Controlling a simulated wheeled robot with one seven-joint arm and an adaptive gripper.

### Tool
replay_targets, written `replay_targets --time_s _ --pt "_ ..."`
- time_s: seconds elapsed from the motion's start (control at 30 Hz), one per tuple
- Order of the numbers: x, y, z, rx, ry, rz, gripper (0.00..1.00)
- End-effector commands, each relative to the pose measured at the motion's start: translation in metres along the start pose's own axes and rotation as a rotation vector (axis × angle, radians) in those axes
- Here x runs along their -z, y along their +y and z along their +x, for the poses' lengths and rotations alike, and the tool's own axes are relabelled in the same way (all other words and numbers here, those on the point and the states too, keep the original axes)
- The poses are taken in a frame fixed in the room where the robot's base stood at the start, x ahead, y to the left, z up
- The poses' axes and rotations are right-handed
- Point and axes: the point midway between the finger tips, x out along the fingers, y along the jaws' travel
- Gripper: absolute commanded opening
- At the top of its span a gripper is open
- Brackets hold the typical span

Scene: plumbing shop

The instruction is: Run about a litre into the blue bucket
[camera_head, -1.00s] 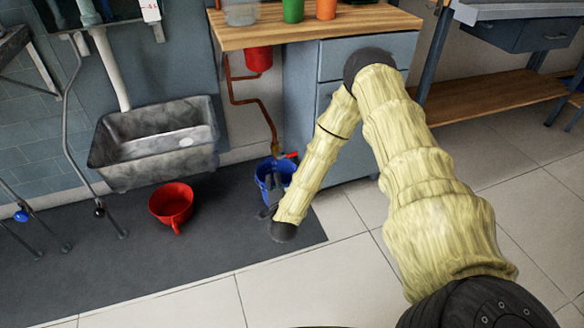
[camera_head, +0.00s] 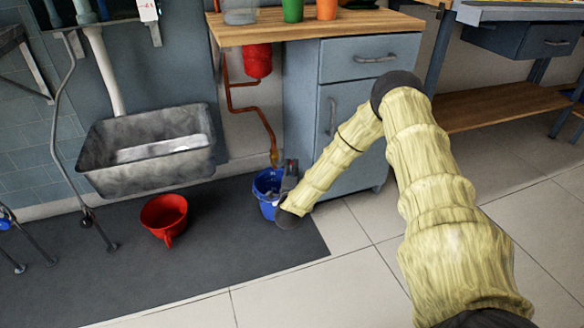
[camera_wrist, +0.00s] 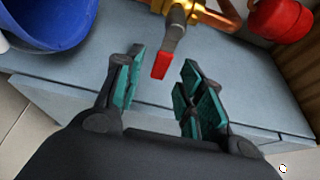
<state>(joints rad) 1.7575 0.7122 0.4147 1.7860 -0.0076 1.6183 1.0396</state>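The blue bucket (camera_head: 266,192) stands on the dark mat below the brass tap (camera_head: 274,158) at the end of a copper pipe. The bucket's open top also shows at the upper left of the wrist view (camera_wrist: 48,22). In the wrist view the brass tap body (camera_wrist: 186,12) has a red lever (camera_wrist: 170,52) pointing down. My gripper (camera_wrist: 160,74) is open, with its green-padded fingers on either side of the lever's lower end; I see no contact. In the head view my gripper (camera_head: 291,168) is beside the tap and hides the lever. I cannot see water running.
A red funnel-like vessel (camera_head: 164,216) lies on the mat (camera_head: 200,268) left of the bucket. A grey sink (camera_head: 150,165) hangs behind it. A cabinet (camera_head: 345,130) with a wooden top stands close behind my gripper. A red tank (camera_head: 257,62) is above the pipe.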

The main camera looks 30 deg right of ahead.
Motion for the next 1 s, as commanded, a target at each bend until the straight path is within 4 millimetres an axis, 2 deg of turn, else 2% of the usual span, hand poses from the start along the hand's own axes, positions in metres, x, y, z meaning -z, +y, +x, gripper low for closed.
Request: replay_targets --time_s 0.1,0.3,0.7,0.77,0.9,0.93,1.0 --pt "0.000 0.002 0.018 0.003 0.001 0.000 0.38" --pt "0.000 0.001 0.037 0.001 0.001 -0.001 0.38" --pt "0.000 0.000 0.042 -0.001 0.000 -0.001 0.38" --pt "0.000 0.000 0.042 -0.001 0.000 -0.001 0.29" --pt "0.000 0.000 0.042 -0.001 0.000 -0.001 0.04" --pt "0.000 0.000 0.042 -0.001 0.000 -0.001 0.00" --pt "0.000 0.000 0.042 -0.001 0.000 -0.001 0.00"
